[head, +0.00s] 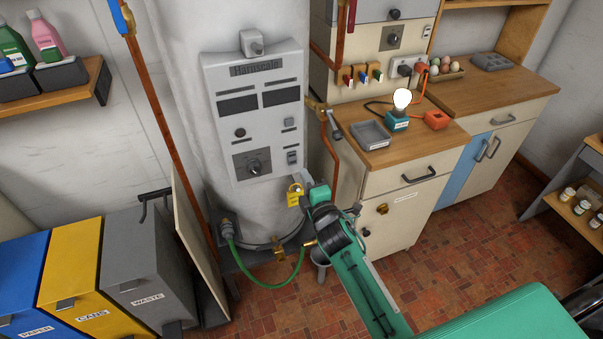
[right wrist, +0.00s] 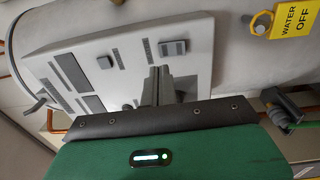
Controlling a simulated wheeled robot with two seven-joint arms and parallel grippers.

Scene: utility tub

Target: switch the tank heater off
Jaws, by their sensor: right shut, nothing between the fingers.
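The tank heater (head: 168,95) is a tall pale cylinder with a grey control panel (head: 221,104). The panel has a lower-right rocker switch (head: 292,157), a smaller switch (head: 288,122) above it, a round knob (head: 240,132) and a dial (head: 254,167). In the right wrist view the panel lies turned, with the rocker (right wrist: 173,47) beyond the fingertips. I cannot tell which way it is set. My right gripper (head: 318,192) is just below and right of the panel in the head view. Its fingers (right wrist: 158,84) are shut and empty, partly hiding the dial plate. My left gripper is not in view.
A yellow WATER OFF tag (right wrist: 294,20) hangs close to the gripper. A green hose (head: 275,283) and copper pipes run around the tank. A wooden-topped counter with a lit bulb (head: 402,99) stands right. Bins (head: 148,270) stand lower left.

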